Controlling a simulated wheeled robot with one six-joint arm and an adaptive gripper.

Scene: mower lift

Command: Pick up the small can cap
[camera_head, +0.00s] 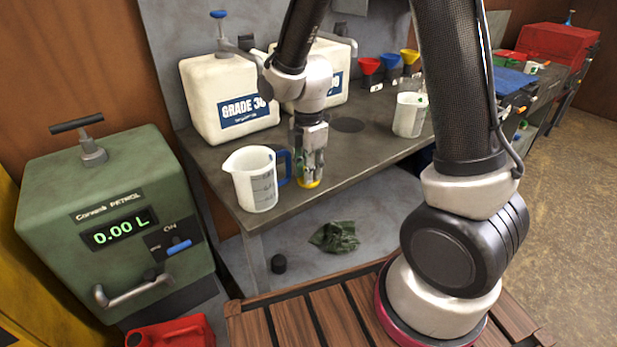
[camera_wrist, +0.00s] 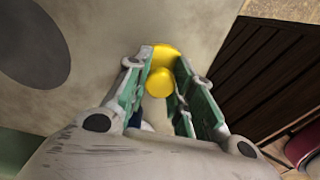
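The small yellow can cap (camera_wrist: 160,82) has a rounded knob above a wider, flatter yellow part. In the wrist view it lies between the fingertips of my gripper (camera_wrist: 159,68), one finger on each side of the knob. I cannot tell whether both fingers press on it. In the head view my gripper (camera_head: 310,172) points straight down at the front edge of the workbench, and a yellow rim of the cap (camera_head: 308,184) shows just under the fingertips. I cannot tell whether the cap touches the bench. The fingers hide most of it.
A white measuring jug (camera_head: 255,182) with a blue handle stands close left of my gripper. Two white canisters, one being the GRADE 30 canister (camera_head: 215,80), stand behind. Another jug (camera_head: 409,122) is at right. A green petrol dispenser (camera_head: 75,195) and red can (camera_head: 180,332) are at left.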

